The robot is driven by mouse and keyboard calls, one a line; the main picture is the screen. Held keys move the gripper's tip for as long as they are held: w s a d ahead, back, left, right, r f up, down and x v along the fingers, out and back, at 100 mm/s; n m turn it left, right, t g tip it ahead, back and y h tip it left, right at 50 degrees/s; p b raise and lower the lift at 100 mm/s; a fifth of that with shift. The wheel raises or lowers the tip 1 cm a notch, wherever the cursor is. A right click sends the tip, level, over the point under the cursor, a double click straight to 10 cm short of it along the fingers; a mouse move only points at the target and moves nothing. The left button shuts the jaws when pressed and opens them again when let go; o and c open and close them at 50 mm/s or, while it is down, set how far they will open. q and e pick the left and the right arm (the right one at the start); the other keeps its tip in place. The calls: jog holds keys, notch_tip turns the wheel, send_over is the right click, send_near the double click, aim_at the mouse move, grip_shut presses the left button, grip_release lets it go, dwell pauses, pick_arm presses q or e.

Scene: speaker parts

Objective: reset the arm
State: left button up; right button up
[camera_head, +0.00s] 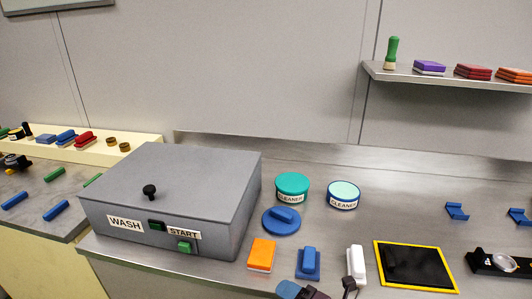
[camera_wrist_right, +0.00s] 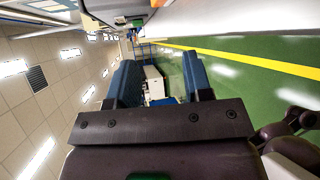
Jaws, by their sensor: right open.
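My right gripper (camera_wrist_right: 160,88) shows in the right wrist view with its two blue fingers spread apart. Nothing is between the fingers; only the distant room shows through the gap. At the bottom edge of the head view, a blue and dark piece of a gripper (camera_head: 302,291) is partly cut off, apparently the right one. It appears in front of the counter items, and I cannot tell its clearance from them. My left gripper is not in view.
A grey wash box (camera_head: 190,180) stands on the steel counter (camera_head: 400,215). Cleaner tubs (camera_head: 292,187), an orange sponge (camera_head: 261,254), blue and white brushes and a yellow-edged black mat (camera_head: 415,284) lie to its right. A shelf (camera_head: 450,82) hangs above.

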jog(key=s+d+f+m+h, duration=0.5)
jog(key=s+d+f+m, duration=0.2)
jog(key=d+m, duration=0.4)
jog(key=s+d+f+m+h, duration=0.6)
jog(key=s+d+m, duration=0.4)
jog(key=m, duration=0.7)
jog(key=shift+s+d+f+m+p, duration=0.15)
jog(key=shift+d+f+m+p, duration=0.2)
jog(key=shift+d, duration=0.3)
